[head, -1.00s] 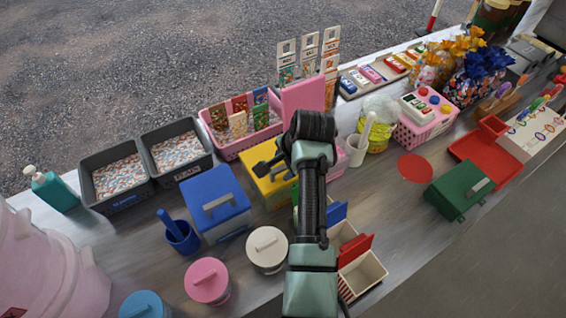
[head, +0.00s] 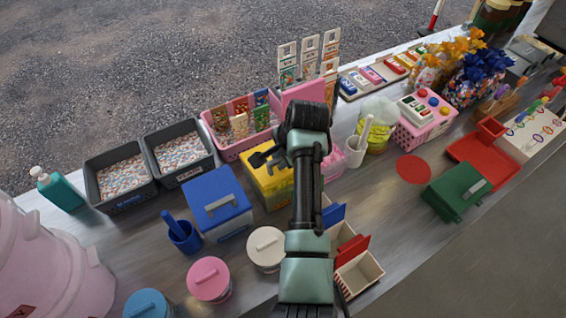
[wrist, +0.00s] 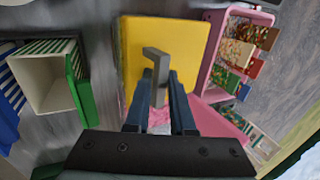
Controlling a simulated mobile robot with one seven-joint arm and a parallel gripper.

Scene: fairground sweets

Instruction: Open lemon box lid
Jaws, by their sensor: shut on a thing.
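The lemon box is the yellow box (head: 272,190) in the middle of the counter, partly hidden behind my arm in the head view. Its yellow lid (wrist: 195,45) fills the upper middle of the wrist view and has a grey bar handle (wrist: 153,54). My gripper (wrist: 161,88) has its two dark fingers on either side of this handle and is shut on it. In the head view my gripper (head: 260,158) is over the yellow lid. I cannot tell whether the lid is raised off the box.
A blue lidded box (head: 218,203) stands just left of the yellow one. Open striped boxes (head: 360,274) are in front right. Round lidded tubs (head: 208,280) stand front left.

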